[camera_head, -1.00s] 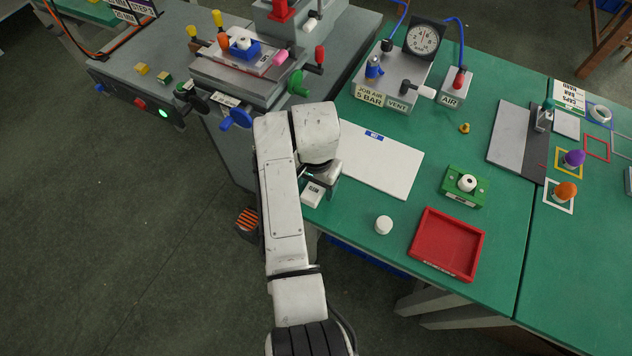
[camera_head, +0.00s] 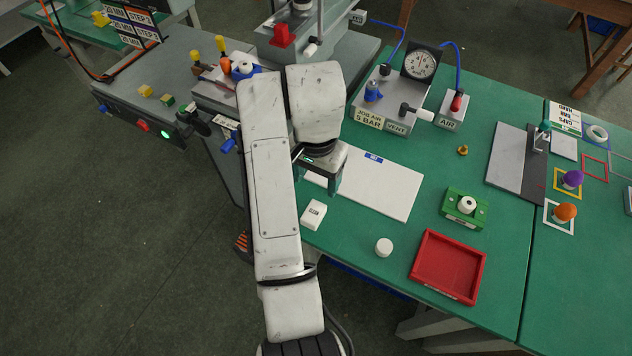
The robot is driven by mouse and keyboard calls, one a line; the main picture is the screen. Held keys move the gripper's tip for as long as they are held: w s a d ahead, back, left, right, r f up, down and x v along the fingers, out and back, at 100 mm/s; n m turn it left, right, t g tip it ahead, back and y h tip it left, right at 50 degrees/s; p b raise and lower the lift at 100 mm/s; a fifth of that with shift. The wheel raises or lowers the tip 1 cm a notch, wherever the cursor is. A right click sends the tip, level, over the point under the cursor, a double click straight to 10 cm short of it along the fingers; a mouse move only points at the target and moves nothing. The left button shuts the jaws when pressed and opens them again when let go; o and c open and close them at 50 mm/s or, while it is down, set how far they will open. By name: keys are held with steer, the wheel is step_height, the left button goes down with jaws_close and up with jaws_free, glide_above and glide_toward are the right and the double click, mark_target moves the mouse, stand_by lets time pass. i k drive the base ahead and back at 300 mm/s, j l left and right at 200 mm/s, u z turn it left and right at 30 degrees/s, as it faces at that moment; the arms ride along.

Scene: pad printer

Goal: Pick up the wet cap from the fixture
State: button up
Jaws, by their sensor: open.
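A white cap (camera_head: 243,67) sits in the blue fixture (camera_head: 257,70) on the pad printer, partly hidden behind my arm. Another white cap (camera_head: 467,204) with a dark centre sits on a green block (camera_head: 452,212) on the table. A plain white cap (camera_head: 384,247) stands alone on the green table. My gripper (camera_head: 322,188) points down, open, over the left part of the white sheet with a blue label (camera_head: 385,190). It is right of and below the printer fixture in the picture, apart from all caps. Nothing shows between its fingers.
A white block marked CLEAN (camera_head: 313,215) lies at the table's front edge near my gripper. A red tray (camera_head: 413,262) is at the front right. The air unit with its dial (camera_head: 421,62) stands behind the sheet.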

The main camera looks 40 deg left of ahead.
mark_target(246, 66)
steer(key=u, duration=1.45)
